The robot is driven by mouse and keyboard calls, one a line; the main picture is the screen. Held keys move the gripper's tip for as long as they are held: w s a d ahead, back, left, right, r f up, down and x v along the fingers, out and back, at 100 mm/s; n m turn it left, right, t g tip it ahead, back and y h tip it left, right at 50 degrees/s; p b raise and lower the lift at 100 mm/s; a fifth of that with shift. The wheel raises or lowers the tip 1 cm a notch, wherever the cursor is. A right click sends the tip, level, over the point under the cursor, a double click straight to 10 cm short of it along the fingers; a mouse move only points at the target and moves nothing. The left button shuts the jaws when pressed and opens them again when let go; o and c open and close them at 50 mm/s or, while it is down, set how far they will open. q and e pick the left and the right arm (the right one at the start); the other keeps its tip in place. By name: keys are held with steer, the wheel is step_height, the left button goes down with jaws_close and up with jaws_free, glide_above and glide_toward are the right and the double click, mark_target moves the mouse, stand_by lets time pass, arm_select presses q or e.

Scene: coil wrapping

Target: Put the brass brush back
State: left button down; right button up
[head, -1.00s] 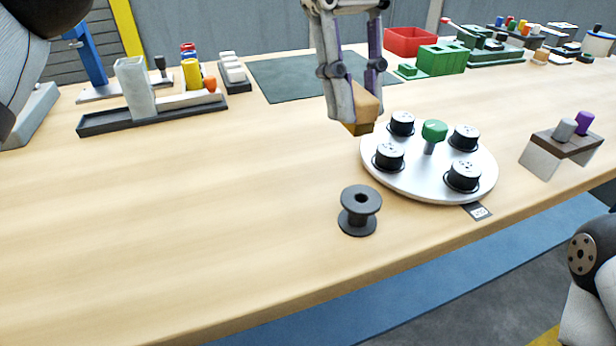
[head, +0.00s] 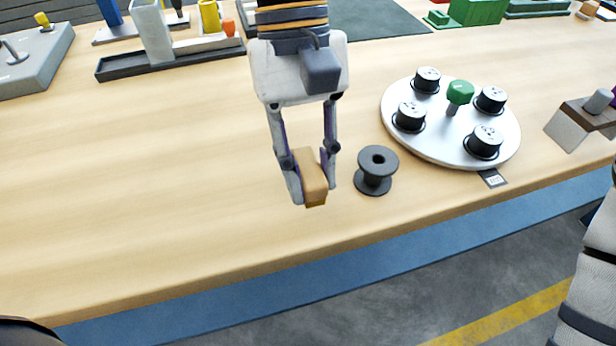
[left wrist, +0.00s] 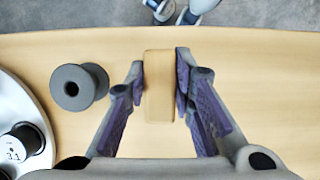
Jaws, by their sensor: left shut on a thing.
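My left gripper (head: 312,190) is shut on a tan block with a darker brass-brown end, which looks like the brass brush (head: 314,172). It holds the brush near the table's front edge, left of a dark empty spool. In the left wrist view the brush (left wrist: 158,88) sits between the two fingertips, over bare wood. Whether the brush touches the table is hard to tell. My right gripper is out of view.
The dark spool (head: 376,175) stands close to the right of the gripper. A white turntable (head: 447,140) with several black coils and a green knob lies further right. A dark tray (head: 180,63) stands at back left. The table's front left is clear.

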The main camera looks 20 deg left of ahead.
arm_select(q)
step_height(320, 180, down, 3)
steer(key=shift+w+r, duration=0.1)
steer(key=shift+r, duration=0.05)
steer(key=c, duration=1.4)
jaws_free()
steer(key=shift+o, duration=0.2)
steer(key=v, duration=1.2)
